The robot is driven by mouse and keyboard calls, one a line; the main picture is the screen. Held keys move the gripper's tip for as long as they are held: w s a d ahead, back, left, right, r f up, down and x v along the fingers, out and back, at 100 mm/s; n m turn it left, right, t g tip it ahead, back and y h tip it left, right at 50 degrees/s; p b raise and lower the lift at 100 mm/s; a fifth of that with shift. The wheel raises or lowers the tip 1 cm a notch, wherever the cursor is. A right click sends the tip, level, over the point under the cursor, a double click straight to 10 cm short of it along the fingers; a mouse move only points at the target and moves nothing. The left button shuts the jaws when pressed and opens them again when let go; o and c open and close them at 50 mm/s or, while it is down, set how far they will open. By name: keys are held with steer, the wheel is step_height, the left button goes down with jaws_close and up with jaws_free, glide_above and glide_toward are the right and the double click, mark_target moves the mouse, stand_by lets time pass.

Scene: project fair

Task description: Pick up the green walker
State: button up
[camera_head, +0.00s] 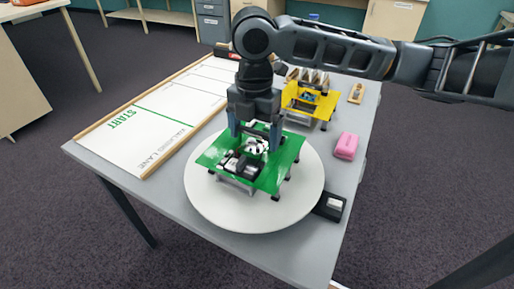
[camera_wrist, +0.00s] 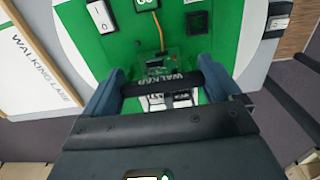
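The green walker (camera_head: 212,157) is a flat green board on short legs with dark parts on top. It stands on a white round turntable (camera_head: 215,212). My gripper (camera_head: 256,138) points down over the walker's far part. In the wrist view its two blue-grey fingers (camera_wrist: 165,88) are wide apart. A black bar lettered "WALKER" (camera_wrist: 174,79) lies between them, and its ends come close to the fingers. I cannot tell whether they touch it. A white switch, a green-lit display and a dark square part show on the green board (camera_wrist: 118,48) in the wrist view.
A yellow walker (camera_head: 297,103) stands behind the turntable. A pink block (camera_head: 346,146) and a black box with a white part (camera_head: 330,206) are at the right. A white walking lane board marked START (camera_head: 140,140) lies at the left. The table's front is clear.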

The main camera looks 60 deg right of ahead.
steer(key=c, duration=0.4)
steer(key=shift+o, duration=0.2)
steer(key=shift+r, duration=0.1)
